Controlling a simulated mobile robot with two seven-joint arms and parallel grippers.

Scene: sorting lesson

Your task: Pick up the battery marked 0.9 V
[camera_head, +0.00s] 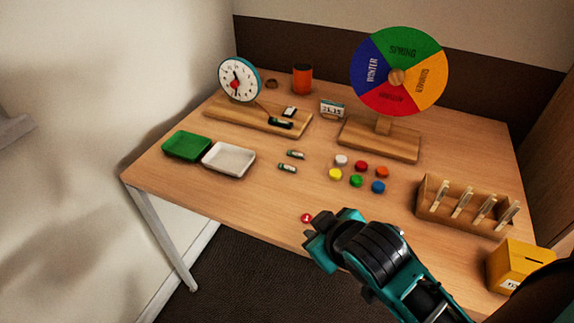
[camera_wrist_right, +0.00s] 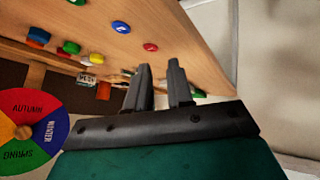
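I cannot make out the batteries in that view. My left gripper is not in view.
A red disc (camera_head: 306,217) lies close to my right gripper. Several coloured caps (camera_head: 356,181) lie right of the batteries. A white tray (camera_head: 229,159) and a green tray (camera_head: 187,146) are left. A wooden rack (camera_head: 466,207) and yellow box (camera_head: 514,264) stand right.

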